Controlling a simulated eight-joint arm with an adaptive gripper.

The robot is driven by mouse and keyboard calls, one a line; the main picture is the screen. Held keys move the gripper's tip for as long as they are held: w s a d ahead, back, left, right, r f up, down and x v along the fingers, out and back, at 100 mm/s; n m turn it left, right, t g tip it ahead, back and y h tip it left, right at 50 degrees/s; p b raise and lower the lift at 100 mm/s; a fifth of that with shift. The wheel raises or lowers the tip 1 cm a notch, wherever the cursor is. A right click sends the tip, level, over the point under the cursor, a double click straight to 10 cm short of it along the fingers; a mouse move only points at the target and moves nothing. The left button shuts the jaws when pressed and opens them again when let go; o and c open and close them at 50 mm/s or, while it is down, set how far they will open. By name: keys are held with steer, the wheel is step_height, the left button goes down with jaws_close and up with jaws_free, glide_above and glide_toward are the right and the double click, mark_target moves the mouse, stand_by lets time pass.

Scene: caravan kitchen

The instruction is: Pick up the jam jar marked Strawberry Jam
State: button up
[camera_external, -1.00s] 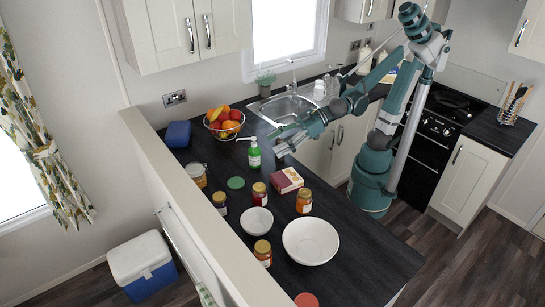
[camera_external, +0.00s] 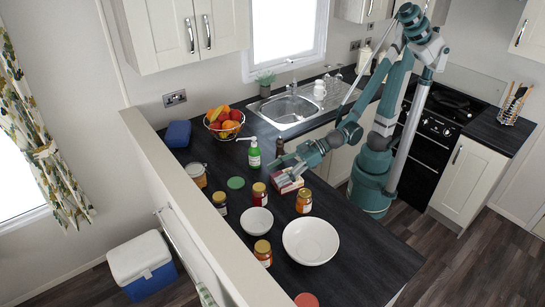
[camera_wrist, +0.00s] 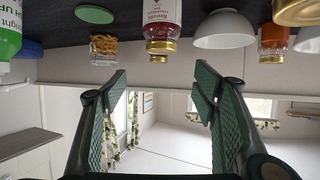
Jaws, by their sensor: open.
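A jar with red contents and a gold lid (camera_external: 259,194) stands on the dark counter in the external view. In the wrist view, which is upside down, a red jar with a pale label (camera_wrist: 162,22) shows above the gap between my fingers; its print is only partly legible. My gripper (camera_external: 277,171) is just above and right of this jar in the external view, over the box, apart from the jar. In the wrist view my gripper (camera_wrist: 162,85) is open and empty. Other jars stand nearby: orange (camera_external: 304,202), amber (camera_external: 263,254) and dark (camera_external: 219,203).
A small box (camera_external: 291,186) is partly hidden by my gripper. A green bottle (camera_external: 254,155) and brown bottle (camera_external: 279,148) stand behind. A small bowl (camera_external: 257,221) and large bowl (camera_external: 311,241) stand in front. The low wall (camera_external: 180,187) edges the counter at left.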

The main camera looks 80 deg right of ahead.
glide_toward(262, 196)
steer(key=d+f, duration=0.1)
steer(key=w+f, duration=0.1)
steer(key=f, duration=0.1)
steer(key=w+d+f, duration=0.1)
steer(key=shift+w+d+f, duration=0.2)
steer(key=shift+w+d, duration=0.05)
steer(key=shift+d, duration=0.1)
steer(key=shift+b+x, duration=0.3)
steer(key=shift+x, duration=0.95)
steer(key=shift+a+f, duration=0.1)
steer(key=shift+b+x, duration=0.8)
steer(key=shift+x, duration=1.7)
steer(key=shift+a, duration=0.1)
steer(key=shift+c, duration=0.2)
steer(key=c, duration=1.2)
